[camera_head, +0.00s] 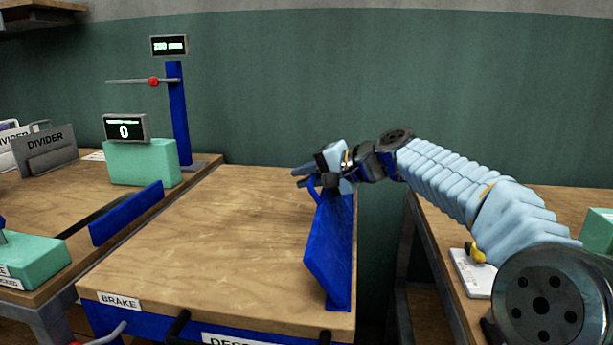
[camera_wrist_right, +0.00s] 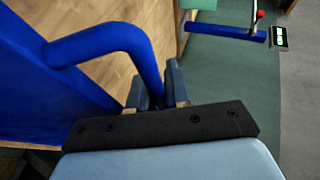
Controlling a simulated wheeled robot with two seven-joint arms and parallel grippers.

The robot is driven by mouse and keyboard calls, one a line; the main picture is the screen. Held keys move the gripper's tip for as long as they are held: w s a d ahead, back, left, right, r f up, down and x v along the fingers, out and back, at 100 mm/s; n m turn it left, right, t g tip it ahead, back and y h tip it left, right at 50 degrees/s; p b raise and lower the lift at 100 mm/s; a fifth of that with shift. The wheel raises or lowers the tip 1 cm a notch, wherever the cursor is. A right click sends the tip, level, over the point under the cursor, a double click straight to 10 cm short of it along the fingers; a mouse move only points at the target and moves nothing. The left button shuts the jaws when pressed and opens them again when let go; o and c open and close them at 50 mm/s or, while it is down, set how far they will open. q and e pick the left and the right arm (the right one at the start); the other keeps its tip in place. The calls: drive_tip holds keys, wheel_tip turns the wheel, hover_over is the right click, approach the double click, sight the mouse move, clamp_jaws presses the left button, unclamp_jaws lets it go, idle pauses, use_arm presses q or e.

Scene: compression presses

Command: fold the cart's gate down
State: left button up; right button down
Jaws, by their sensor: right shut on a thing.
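The cart (camera_head: 220,235) has a wooden deck and a blue front with a BRAKE label. Its gate, a blue panel (camera_head: 332,250), stands raised along the deck's right edge and looks tilted a little toward the deck. My right gripper (camera_head: 306,177) is at the gate's far end, shut on its blue bar handle. In the right wrist view the bent handle (camera_wrist_right: 105,42) runs from the blue gate panel (camera_wrist_right: 38,85) to between the fingers (camera_wrist_right: 155,86). The fingers partly hide the handle's end. My left gripper is not in view.
A blue strip (camera_head: 126,212) stands along the deck's left side. The left table carries a green box with a display (camera_head: 124,127), a blue post (camera_head: 178,115) and grey dividers (camera_head: 45,150). A right table (camera_head: 440,235) stands beyond a gap. The deck is bare.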

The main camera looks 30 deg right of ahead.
drive_tip(key=shift+d+f, duration=0.15)
drive_tip(key=shift+f, duration=0.55)
drive_tip(key=c, duration=1.4)
unclamp_jaws()
drive_tip(key=shift+s, duration=0.1)
drive_tip(key=shift+c, duration=0.2)
drive_tip(key=shift+d, duration=0.1)
drive_tip(key=v, duration=1.4)
drive_tip(key=shift+r, duration=0.4)
